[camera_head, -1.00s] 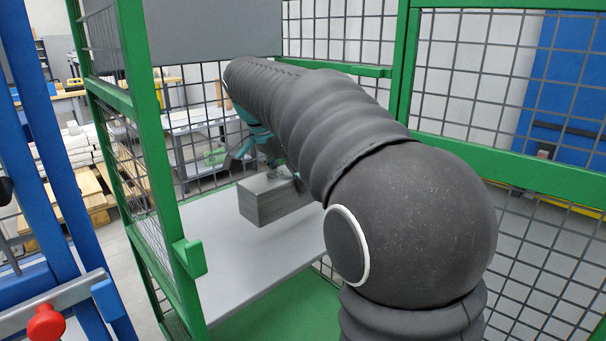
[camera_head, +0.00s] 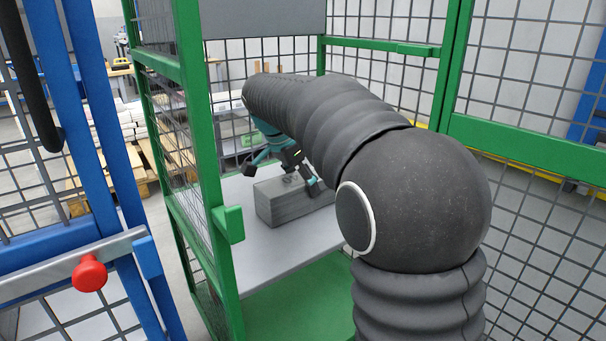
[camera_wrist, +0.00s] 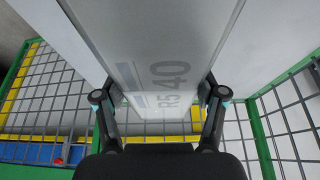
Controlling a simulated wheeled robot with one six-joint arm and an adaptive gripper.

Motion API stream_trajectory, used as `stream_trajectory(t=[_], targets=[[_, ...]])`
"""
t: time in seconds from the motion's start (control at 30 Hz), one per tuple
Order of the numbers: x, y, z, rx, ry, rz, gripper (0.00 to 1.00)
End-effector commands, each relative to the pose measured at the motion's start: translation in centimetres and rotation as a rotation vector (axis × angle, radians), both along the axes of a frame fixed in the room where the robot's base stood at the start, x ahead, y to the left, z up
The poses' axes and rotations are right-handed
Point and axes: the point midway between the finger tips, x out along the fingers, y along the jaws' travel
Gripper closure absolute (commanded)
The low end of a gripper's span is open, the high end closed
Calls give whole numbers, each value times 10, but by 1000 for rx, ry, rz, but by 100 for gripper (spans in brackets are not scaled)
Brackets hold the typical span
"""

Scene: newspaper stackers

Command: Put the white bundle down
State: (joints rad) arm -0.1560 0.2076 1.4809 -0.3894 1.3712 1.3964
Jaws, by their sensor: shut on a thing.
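The white bundle (camera_head: 292,204) looks grey in the head view, a block with layered sides. It is at or just above the grey shelf (camera_head: 262,248) inside the green cage; I cannot tell whether it touches. My gripper (camera_head: 284,170) is at the bundle's top, partly hidden behind my own arm. In the wrist view the bundle (camera_wrist: 150,40) is a pale long face marked "R5 40". It runs between the two fingers of my gripper (camera_wrist: 160,103), which is shut on it. The bundle's right end is hidden by my arm in the head view.
Green posts with wire mesh (camera_head: 205,160) stand left of the shelf, and more mesh stands behind and to the right. A blue frame with a red knob (camera_head: 90,273) is at the far left. Bare shelf shows in front of the bundle.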

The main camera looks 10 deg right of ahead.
Motion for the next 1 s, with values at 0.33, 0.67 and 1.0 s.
stream_trajectory(t=[0.33,0.67,1.0], targets=[[0,0,-1,-1,-4,0,99],[0,0,-2,0,0,0,5],[-2,6,18,0,-2,2,5]])
